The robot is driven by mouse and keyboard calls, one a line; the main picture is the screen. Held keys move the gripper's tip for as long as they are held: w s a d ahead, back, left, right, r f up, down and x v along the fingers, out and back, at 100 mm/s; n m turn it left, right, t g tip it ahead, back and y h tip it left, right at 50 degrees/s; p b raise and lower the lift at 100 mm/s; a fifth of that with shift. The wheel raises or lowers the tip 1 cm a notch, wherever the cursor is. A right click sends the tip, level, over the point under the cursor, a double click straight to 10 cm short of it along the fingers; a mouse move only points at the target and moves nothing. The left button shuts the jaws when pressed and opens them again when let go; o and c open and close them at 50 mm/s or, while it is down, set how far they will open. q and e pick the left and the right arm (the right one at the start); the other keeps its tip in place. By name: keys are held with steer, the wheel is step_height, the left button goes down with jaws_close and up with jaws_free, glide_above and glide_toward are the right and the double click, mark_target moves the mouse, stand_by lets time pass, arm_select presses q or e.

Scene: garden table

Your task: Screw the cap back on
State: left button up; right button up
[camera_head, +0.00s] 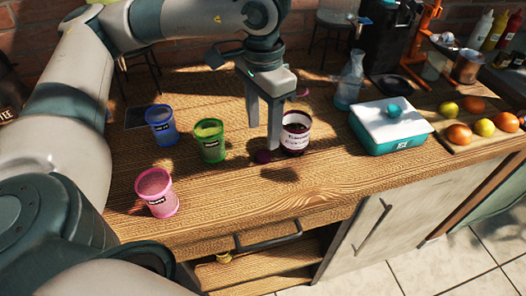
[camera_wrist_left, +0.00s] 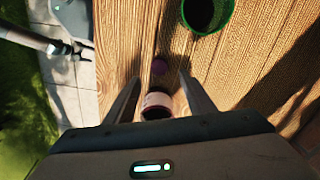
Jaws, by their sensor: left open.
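The jar (camera_head: 296,133) stands on the wooden table with a pale printed label and dark contents; its top looks open. My left gripper (camera_head: 263,137) is open and points down beside the jar. My right gripper (camera_wrist_left: 82,50) appears small at the upper left there, too small to judge.
Blue (camera_head: 161,126), green (camera_head: 209,141) and pink (camera_head: 156,192) cups stand left of the jar. A teal and white box (camera_head: 390,126), a glass bottle (camera_head: 349,82) and a fruit board (camera_head: 455,140) are to the right.

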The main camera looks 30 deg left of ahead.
mark_target(263, 154)
arm_select(q)
steer(key=shift+f, duration=0.8)
arm_select(e)
steer(key=shift+w+a+r, duration=0.1)
steer(key=shift+a+r, duration=0.05)
steer(key=shift+r, duration=0.1)
arm_select(q)
steer(key=shift+f+p, duration=0.25)
steer(key=shift+p, duration=0.05)
steer(key=shift+f, duration=0.35)
steer(key=shift+f+p, duration=0.7)
steer(key=shift+f, duration=1.3)
arm_select(e)
steer(key=shift+w+a+r+t+y, duration=0.3)
steer(key=shift+w+a+r+t, duration=0.25)
steer(key=shift+a+r+t, duration=0.35)
arm_select(q)
steer(key=c, duration=1.1)
